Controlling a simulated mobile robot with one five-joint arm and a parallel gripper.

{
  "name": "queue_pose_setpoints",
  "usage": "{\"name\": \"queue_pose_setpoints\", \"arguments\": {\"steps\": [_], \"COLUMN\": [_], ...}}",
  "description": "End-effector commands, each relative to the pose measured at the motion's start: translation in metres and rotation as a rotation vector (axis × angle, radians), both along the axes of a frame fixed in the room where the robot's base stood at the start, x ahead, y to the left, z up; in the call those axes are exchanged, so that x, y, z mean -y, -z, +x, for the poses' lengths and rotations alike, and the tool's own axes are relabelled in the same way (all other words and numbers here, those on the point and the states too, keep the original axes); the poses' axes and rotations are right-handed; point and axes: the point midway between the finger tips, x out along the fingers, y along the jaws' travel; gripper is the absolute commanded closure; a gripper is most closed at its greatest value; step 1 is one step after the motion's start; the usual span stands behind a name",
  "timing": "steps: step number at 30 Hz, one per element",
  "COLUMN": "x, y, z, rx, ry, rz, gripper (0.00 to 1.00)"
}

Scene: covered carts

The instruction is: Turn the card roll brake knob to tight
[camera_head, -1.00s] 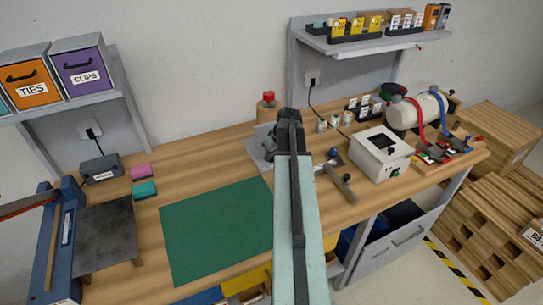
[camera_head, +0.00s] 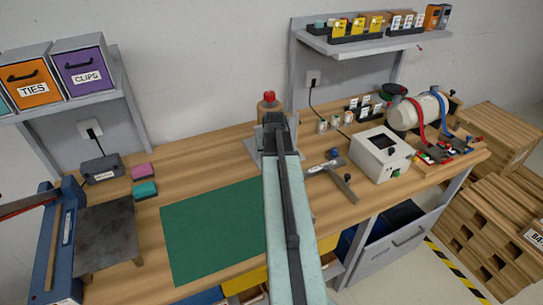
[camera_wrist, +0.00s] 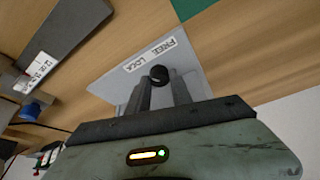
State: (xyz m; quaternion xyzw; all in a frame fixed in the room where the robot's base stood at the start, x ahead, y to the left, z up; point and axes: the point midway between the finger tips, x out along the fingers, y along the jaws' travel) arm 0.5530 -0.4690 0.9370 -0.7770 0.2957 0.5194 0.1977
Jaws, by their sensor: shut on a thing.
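A black round knob (camera_wrist: 159,74) sits on a pale grey plate (camera_wrist: 190,58) in the wrist view, beside a white label that seems to read FREE and LOCK. My gripper (camera_wrist: 160,82) is shut on this knob, with one finger on each side of it. In the head view my gripper (camera_head: 271,130) is over the grey plate (camera_head: 253,152) at the back of the bench, and my arm hides the knob. A brown cylinder (camera_head: 263,112) with a red top stands just behind. I cannot tell which setting the knob is at.
A white box with a dark screen (camera_head: 382,155) and a T-shaped metal tool (camera_head: 343,183) lie to the right. A green mat (camera_head: 215,230) lies in front at left. A grey shelf upright (camera_head: 297,80) rises behind. Bare wood shows left of the plate.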

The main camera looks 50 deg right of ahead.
Motion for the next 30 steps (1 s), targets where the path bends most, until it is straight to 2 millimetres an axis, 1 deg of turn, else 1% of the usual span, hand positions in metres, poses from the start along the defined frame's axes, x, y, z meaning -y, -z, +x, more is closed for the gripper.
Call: {"name": "queue_pose_setpoints", "arguments": {"steps": [1, 9, 23, 24, 25, 26, 30], "x": [-0.0008, -0.0008, -0.0005, -0.0005, -0.0005, -0.0003, -0.0002], "y": [-0.0005, -0.0007, -0.0008, -0.0008, -0.0007, -0.0007, -0.0005], "z": [0.0024, 0.0028, 0.0030, 0.0029, 0.0028, 0.0026, 0.0018], "rx": [0.004, 0.005, 0.006, 0.006, 0.006, 0.005, 0.003], "ry": [0.019, 0.097, 0.111, 0.110, 0.110, 0.110, 0.111], "rz": [-0.002, -0.001, -0.001, -0.001, -0.001, 0.000, -0.001], "gripper": [1.00, 1.00, 1.00, 0.65, 0.57, 0.52, 0.52]}}
